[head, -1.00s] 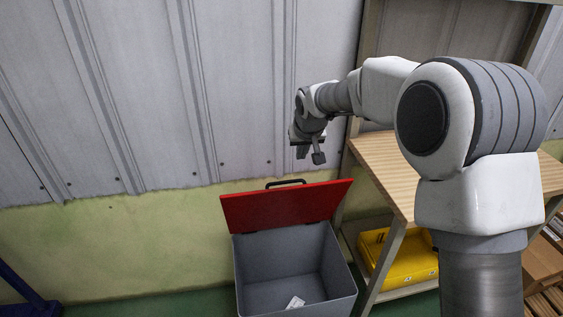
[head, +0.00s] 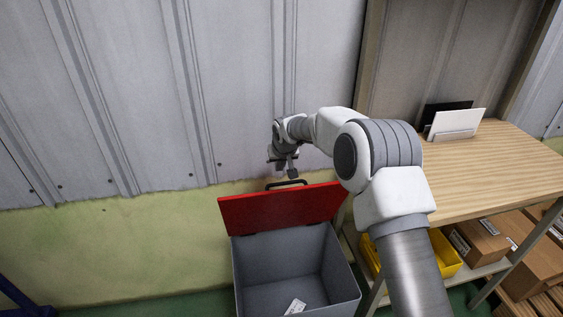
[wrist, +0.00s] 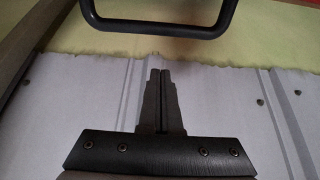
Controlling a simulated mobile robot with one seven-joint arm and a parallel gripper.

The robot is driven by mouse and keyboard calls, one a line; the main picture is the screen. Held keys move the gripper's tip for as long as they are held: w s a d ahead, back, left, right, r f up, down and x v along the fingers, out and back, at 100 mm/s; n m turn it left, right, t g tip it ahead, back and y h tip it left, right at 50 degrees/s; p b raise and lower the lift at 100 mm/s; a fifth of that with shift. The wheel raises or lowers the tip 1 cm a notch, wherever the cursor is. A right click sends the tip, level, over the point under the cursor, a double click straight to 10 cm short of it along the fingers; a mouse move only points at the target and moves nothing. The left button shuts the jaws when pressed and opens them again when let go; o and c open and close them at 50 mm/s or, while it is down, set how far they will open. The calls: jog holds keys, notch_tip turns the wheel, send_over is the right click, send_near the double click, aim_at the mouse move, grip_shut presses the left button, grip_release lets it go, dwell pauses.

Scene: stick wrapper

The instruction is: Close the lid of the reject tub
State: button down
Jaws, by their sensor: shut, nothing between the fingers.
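The reject tub (head: 255,270) is a grey open bin below the wall. Its red lid (head: 285,209) stands raised at the back, tilted open. A dark handle (head: 286,184) sticks up from the lid's top edge; it also shows in the wrist view (wrist: 155,28) at the top. My gripper (head: 283,174) is just above the handle in the head view. In the wrist view, my gripper (wrist: 160,72) has its fingers together with nothing between them, apart from the handle. Whether it touches the lid cannot be seen, but a gap to the handle shows in the wrist view.
A small white item (head: 295,306) lies in the tub. A wooden-topped bench (head: 500,175) stands at right, with a yellow bin (head: 446,256) and cardboard boxes (head: 478,241) below. The corrugated wall (head: 140,90) is close behind the lid. The left side is mostly clear.

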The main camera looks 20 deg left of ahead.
jog(key=shift+s+d+f+b, duration=0.2)
jog(key=shift+s+d, duration=0.3)
jog(key=shift+s, duration=0.35)
jog(key=shift+s+d+f+b, duration=0.1)
jog(key=shift+s+d+b, duration=0.1)
jog(key=shift+s+d, duration=0.5)
jog(key=shift+s+a, duration=0.15)
jog(key=shift+a, duration=0.05)
jog(key=shift+s+d, duration=0.15)
